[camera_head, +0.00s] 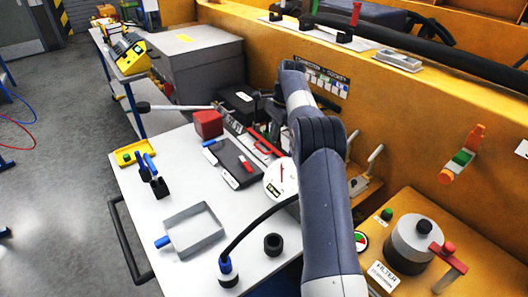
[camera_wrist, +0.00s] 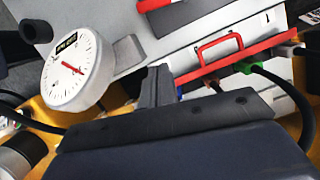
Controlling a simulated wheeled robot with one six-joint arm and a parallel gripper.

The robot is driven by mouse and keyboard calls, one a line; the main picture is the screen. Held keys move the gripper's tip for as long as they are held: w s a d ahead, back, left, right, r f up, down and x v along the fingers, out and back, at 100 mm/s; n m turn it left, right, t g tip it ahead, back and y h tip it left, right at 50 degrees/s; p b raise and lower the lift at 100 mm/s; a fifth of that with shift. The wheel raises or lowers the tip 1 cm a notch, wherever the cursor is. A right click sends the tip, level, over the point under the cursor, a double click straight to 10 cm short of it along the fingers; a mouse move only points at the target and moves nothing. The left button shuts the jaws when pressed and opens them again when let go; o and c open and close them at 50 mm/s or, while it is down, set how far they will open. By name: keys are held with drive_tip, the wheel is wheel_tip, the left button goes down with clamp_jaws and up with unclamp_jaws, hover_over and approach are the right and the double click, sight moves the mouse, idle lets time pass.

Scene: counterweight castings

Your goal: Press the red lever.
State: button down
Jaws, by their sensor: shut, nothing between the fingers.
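A red bar with a raised red loop handle (camera_wrist: 220,46) is right of my gripper in the wrist view. It also shows as a red strip (camera_head: 264,142) mid-table in the head view. A red-handled lever (camera_head: 447,258) stands beside the grey filter housing at the lower right. I cannot tell which of these is the red lever of the task. My gripper (camera_wrist: 158,84) is shut and empty, its tips near the bar's left end; I cannot tell whether they touch. My arm hides part of the area in the head view.
A round white dial gauge (camera_wrist: 74,68) is left of my gripper; it also shows in the head view (camera_head: 280,181). A red block (camera_head: 208,123), a dark tray (camera_head: 233,160) and a grey open frame (camera_head: 193,231) are on the white table (camera_head: 140,215). An orange wall (camera_head: 400,105) rises behind.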

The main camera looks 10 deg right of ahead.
sight(246, 164)
drive_tip(key=shift+a, duration=0.1)
idle(0.3)
drive_tip(key=p+x, duration=0.1)
drive_tip(key=x, duration=0.8)
drive_tip(key=shift+s+a+f, duration=0.1)
drive_tip(key=shift+f, duration=0.25)
drive_tip(key=a, duration=0.1)
drive_tip(key=a+p, duration=0.1)
drive_tip(key=a, duration=0.1)
drive_tip(key=shift+s+a, duration=0.1)
drive_tip(key=shift+s, duration=0.25)
drive_tip(key=shift+a+f, duration=0.1)
drive_tip(key=shift+a, duration=0.25)
